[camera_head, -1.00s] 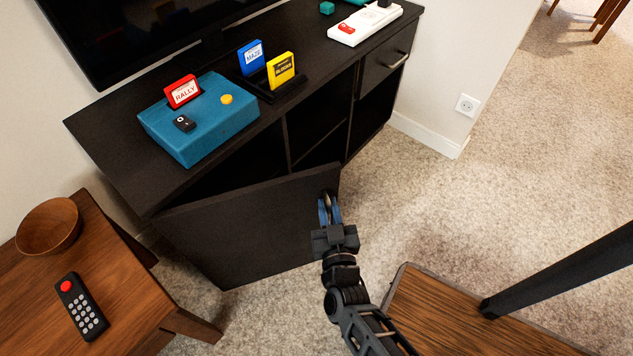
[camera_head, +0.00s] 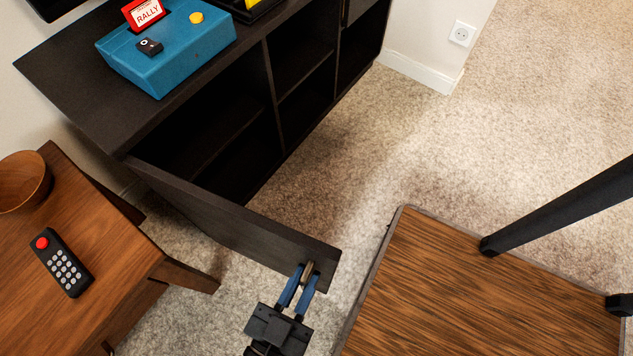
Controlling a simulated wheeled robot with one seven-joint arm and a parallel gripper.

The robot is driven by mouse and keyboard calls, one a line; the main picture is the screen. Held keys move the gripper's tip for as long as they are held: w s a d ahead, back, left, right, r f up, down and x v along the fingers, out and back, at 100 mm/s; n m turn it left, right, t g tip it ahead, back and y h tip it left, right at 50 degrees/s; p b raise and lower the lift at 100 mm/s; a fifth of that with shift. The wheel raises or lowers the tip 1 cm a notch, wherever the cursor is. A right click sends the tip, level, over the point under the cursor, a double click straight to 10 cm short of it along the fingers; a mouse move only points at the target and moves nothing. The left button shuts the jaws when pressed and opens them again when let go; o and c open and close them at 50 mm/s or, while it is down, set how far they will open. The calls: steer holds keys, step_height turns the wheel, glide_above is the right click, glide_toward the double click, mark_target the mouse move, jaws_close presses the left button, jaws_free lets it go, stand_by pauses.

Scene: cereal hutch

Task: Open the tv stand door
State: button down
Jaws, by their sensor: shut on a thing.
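The black tv stand (camera_head: 75,75) stands along the wall at the upper left. Its door (camera_head: 235,225) is swung wide out from the left hinge side, and the dark shelves behind it show. My gripper (camera_head: 303,283) has its blue fingers shut on the door handle (camera_head: 307,270) near the door's free end. The handle is mostly hidden between the fingers.
A wooden side table (camera_head: 115,265) with a remote (camera_head: 62,263) and a bowl (camera_head: 22,182) stands left of the door. A blue console (camera_head: 170,50) sits on the stand. A wood-topped platform (camera_head: 480,290) is at the lower right. Carpet (camera_head: 345,160) lies clear between.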

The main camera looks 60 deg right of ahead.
steer(key=shift+w+a+b, duration=0.2)
steer(key=shift+a+b, duration=0.15)
steer(key=shift+a, duration=1.3)
steer(key=c, duration=1.3)
jaws_free()
steer(key=a+b, duration=0.4)
steer(key=a, duration=0.3)
steer(key=shift+s+a, duration=0.15)
steer(key=shift+a, duration=0.25)
steer(key=shift+s+f, duration=0.1)
